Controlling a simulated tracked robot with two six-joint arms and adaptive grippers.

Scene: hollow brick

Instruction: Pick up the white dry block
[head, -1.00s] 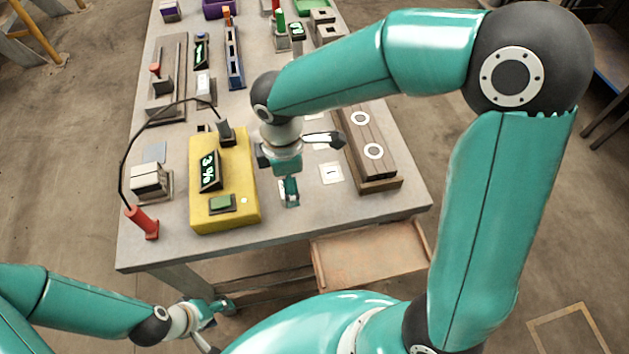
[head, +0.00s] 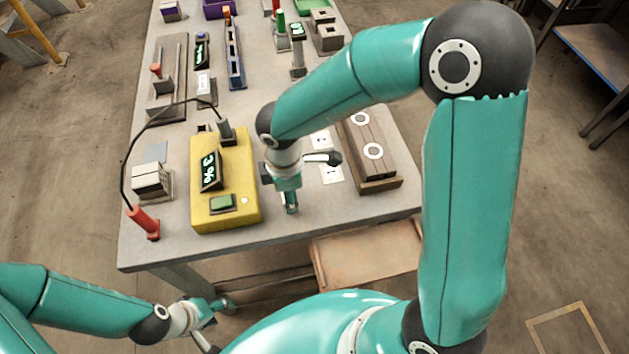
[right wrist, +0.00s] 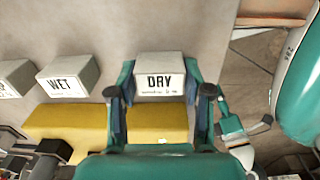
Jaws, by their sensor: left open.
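The white block lettered DRY (right wrist: 159,79) sits between the two fingers of my right gripper (right wrist: 160,88) in the right wrist view. The fingers lie close along both its sides; I cannot tell whether they touch it or whether it rests on the table. In the head view my right gripper (head: 290,204) points down just right of the yellow box, and the hand hides the block. My left gripper (head: 217,322) is open and empty, low in front of the table.
A white block lettered WET (right wrist: 67,79) stands left of the DRY block in the right wrist view, with another beyond it. The yellow box (head: 206,222) stands close by. A dark wooden holder (head: 379,184) is to the right. The table's front edge is near.

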